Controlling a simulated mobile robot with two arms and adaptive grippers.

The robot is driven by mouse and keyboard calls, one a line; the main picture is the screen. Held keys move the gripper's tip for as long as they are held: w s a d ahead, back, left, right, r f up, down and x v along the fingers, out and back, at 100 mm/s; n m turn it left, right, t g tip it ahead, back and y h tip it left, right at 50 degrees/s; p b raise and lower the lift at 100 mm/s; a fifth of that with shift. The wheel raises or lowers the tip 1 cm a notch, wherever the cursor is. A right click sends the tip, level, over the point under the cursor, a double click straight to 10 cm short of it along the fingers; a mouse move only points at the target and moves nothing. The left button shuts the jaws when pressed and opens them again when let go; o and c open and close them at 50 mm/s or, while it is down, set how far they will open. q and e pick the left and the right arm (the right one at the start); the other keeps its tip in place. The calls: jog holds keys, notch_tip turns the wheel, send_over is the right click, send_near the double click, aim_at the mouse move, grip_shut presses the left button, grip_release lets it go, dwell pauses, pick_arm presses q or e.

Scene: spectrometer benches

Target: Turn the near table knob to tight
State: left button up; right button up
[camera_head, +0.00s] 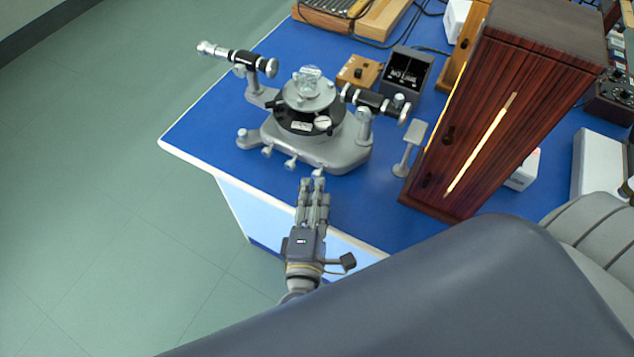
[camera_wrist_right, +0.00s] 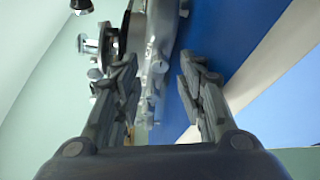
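A grey spectrometer (camera_head: 335,150) stands on the blue bench, with a round table, two telescope-like tubes and a heavy base. Small silver knobs stick out along the near side of its base: a left one (camera_head: 267,151), a middle one (camera_head: 291,163) and a right one (camera_head: 318,173). I cannot tell which is the near table knob. My right gripper (camera_head: 312,184) points at the right knob from the bench's front edge. In the right wrist view its fingers (camera_wrist_right: 158,66) are apart, with silver knobs (camera_wrist_right: 157,68) showing between and beyond them. Contact cannot be told. My left gripper is not in view.
A tall dark wooden box (camera_head: 500,110) with a bright slit stands to the right, beside a small grey stand (camera_head: 410,143). Floor is clear to the left.

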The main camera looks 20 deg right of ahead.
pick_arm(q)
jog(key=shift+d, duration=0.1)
pick_arm(e)
jog(key=shift+v, duration=2.05)
jog(key=shift+r, duration=0.1)
